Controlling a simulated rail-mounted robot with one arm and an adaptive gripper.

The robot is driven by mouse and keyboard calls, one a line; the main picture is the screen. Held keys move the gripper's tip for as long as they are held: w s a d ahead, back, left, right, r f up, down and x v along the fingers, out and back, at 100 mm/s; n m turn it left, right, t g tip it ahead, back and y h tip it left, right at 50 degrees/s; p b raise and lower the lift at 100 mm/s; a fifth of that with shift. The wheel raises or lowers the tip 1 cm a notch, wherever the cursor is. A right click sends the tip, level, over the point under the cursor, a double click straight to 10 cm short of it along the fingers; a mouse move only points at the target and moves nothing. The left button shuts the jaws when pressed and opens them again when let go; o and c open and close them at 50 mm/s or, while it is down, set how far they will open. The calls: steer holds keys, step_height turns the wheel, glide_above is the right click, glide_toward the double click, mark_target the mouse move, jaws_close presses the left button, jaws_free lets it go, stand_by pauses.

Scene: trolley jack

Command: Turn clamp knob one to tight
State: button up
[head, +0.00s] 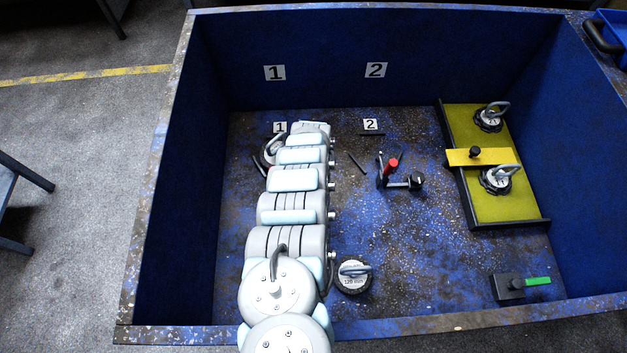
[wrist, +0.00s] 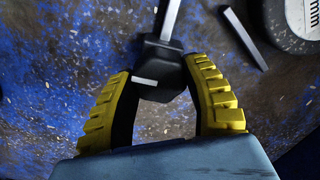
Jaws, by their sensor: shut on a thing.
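In the wrist view, the yellow-padded fingers of my gripper (wrist: 159,66) are closed around a black clamp knob (wrist: 166,88) with a white line mark. One finger presses on each side of it. A metal rod (wrist: 171,18) runs from the knob to the top edge. In the head view, my arm covers the clamp by the floor label 1 (head: 280,127), so knob one and my gripper are hidden there. The second clamp stands in the open, with a red grip (head: 391,166), a silver rod and a black knob (head: 417,181).
A round handled piece (head: 269,153) sits left of my arm; another (head: 353,277) sits at the front. A yellow-green board (head: 486,205) with two round handled pieces is at the right. A black block with a green handle (head: 538,281) lies front right. High blue bin walls surround everything.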

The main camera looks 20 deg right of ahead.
steer(key=o, duration=1.2)
steer(key=shift+r, duration=0.15)
steer(key=shift+w+r, duration=0.1)
steer(key=shift+r, duration=5.75)
